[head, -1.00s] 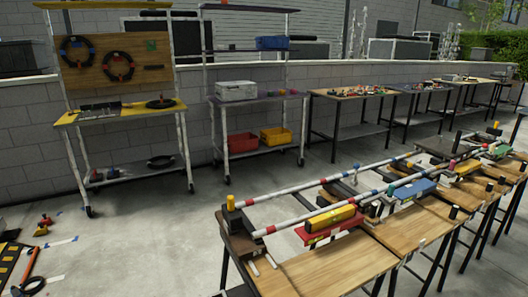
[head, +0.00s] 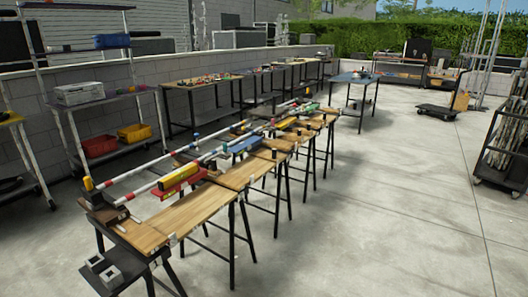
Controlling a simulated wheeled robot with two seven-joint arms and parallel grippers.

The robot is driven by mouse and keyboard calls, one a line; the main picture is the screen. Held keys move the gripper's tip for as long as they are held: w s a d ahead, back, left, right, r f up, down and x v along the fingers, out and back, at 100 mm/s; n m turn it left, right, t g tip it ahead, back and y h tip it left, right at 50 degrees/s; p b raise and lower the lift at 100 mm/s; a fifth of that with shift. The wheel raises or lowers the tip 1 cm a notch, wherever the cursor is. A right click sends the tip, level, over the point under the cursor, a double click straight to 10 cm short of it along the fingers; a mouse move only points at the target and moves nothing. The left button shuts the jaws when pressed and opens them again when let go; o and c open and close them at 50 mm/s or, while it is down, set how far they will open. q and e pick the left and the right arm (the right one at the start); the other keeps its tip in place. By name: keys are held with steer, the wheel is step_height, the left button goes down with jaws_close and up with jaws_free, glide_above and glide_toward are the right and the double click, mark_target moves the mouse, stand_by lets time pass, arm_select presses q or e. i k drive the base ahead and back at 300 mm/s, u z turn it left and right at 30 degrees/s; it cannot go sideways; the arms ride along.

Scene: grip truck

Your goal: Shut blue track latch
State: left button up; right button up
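A track of red-and-white striped rails (head: 150,182) runs along a row of wooden worktables. A blue block-like part (head: 246,144) sits beside the rails, beyond a red base with a yellow piece (head: 178,178) on it. Small blue bands (head: 195,136) also mark the rails. The parts are too small to tell which one is the blue track latch, or whether it is open or shut. Neither of my grippers shows in the head view.
The near wooden worktable (head: 180,218) has a dark side shelf (head: 122,262) with two pale square pieces. A shelf rack (head: 105,102) with red and yellow bins stands left. Open concrete floor (head: 390,210) lies to the right. A dark rack (head: 505,150) stands at the far right.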

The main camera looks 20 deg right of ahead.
mark_target(196, 134)
steer(key=z, duration=1.45)
steer(key=i, duration=2.1)
steer(key=u, duration=1.4)
steer(key=i, duration=0.75)
steer(key=u, duration=0.2)
steer(key=k, duration=0.5)
steer(key=z, duration=0.7)
steer(key=k, duration=0.75)
steer(key=u, duration=0.25)
